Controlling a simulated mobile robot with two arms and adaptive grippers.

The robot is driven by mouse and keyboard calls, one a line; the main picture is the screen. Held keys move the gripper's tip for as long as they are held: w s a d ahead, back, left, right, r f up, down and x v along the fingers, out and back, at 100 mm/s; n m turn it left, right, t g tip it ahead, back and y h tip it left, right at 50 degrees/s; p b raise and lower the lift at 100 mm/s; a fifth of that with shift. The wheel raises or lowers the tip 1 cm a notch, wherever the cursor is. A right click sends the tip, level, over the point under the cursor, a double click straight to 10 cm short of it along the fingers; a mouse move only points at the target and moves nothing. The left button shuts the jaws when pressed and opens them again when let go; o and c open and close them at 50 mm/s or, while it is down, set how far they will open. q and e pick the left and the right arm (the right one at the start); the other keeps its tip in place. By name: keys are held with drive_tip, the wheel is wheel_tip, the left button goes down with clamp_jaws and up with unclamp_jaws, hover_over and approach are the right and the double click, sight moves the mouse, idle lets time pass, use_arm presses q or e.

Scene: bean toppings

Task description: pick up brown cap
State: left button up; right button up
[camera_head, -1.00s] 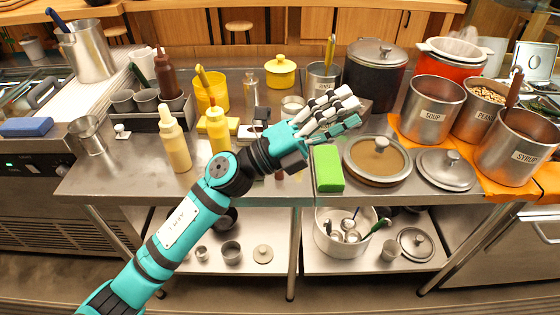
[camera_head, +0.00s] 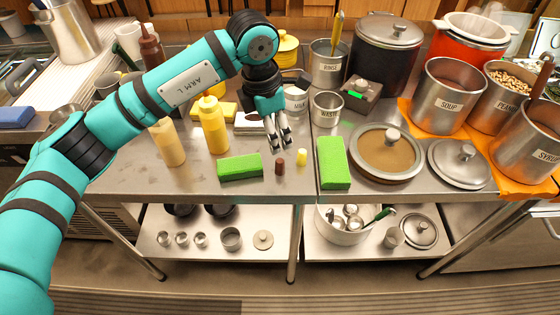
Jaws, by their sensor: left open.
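The brown cap (camera_head: 280,167) is a small dark brown cylinder standing near the front edge of the steel table. A small yellow cap (camera_head: 301,157) stands just to its right. My left gripper (camera_head: 281,143) is open and empty, pointing down, with its fingertips above and behind the brown cap and apart from it. My right gripper is not in view.
A green block (camera_head: 240,167) lies left of the caps and another green block (camera_head: 333,162) lies right. A yellow bottle (camera_head: 213,125) and a cream bottle (camera_head: 167,142) stand to the left. A waste cup (camera_head: 326,110) stands behind. The table's front edge is close.

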sight(280, 161)
use_arm(q)
drive_tip(key=f, duration=0.4)
drive_tip(key=d+f+p, duration=0.1)
drive_tip(key=f, duration=0.1)
drive_tip(key=shift+w+f, duration=0.25)
drive_tip(key=shift+f, duration=0.05)
drive_tip(key=f, duration=0.1)
drive_tip(key=f+p, duration=0.1)
drive_tip(key=f, duration=0.1)
drive_tip(key=f+p, duration=0.1)
drive_tip(key=shift+w+d+f, duration=0.1)
drive_tip(key=shift+w+f, duration=0.2)
drive_tip(key=shift+f, duration=0.4)
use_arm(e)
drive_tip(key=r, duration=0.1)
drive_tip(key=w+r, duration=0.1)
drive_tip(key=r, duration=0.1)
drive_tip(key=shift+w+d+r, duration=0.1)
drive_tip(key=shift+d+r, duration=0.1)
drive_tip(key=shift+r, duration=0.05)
use_arm(q)
drive_tip(key=shift+c, duration=0.4)
drive_tip(key=c, duration=0.7)
